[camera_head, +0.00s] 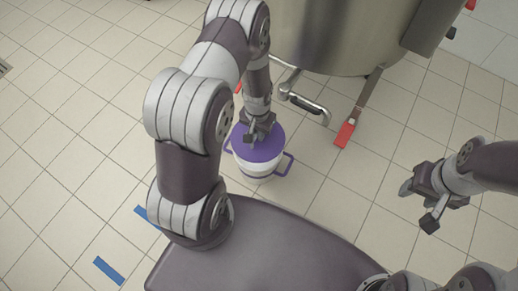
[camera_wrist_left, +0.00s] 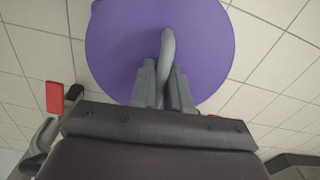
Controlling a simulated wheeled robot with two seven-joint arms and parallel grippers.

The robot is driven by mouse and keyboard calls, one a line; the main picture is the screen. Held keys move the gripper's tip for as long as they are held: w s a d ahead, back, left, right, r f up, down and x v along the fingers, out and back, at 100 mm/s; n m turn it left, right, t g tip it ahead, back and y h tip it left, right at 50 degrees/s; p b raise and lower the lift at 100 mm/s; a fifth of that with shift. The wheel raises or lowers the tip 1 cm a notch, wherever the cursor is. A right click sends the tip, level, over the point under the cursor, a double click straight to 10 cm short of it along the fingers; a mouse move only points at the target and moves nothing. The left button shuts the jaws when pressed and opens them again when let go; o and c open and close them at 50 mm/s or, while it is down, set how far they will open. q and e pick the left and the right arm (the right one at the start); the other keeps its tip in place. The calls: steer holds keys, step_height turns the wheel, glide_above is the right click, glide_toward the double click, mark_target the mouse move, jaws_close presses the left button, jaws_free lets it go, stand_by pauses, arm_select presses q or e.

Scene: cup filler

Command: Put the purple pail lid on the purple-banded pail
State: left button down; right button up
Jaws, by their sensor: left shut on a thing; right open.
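The purple lid (camera_head: 265,150) is at the top of the white pail (camera_head: 258,168) in the head view, covering its opening from this angle. I cannot tell whether it is fully seated. The pail stands on the floor with purple handles at its sides. My left gripper (camera_head: 259,131) is above the lid. In the left wrist view the left gripper (camera_wrist_left: 166,88) is shut on the grey handle (camera_wrist_left: 167,48) of the purple lid (camera_wrist_left: 205,45). My right gripper (camera_head: 418,205) is open and empty, off to the right over the floor.
A large steel tank (camera_head: 335,35) stands behind the pail, with a spout (camera_head: 305,104) reaching out near it. A tank leg ends in a red foot (camera_head: 345,133). Blue tape strips (camera_head: 109,270) mark the tiled floor at left. Floor between pail and right gripper is clear.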

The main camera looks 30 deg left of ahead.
mark_target(258, 143)
arm_select(q)
step_height(258, 143, down, 7)
steer(key=b, duration=0.3)
steer(key=shift+f+b, duration=0.15)
steer(key=shift+b, duration=0.25)
steer(key=shift+r, duration=0.25)
steer(key=shift+f, duration=0.2)
steer(key=c, duration=1.1)
jaws_free()
arm_select(e)
step_height(258, 143, down, 5)
steer(key=shift+r, duration=0.1)
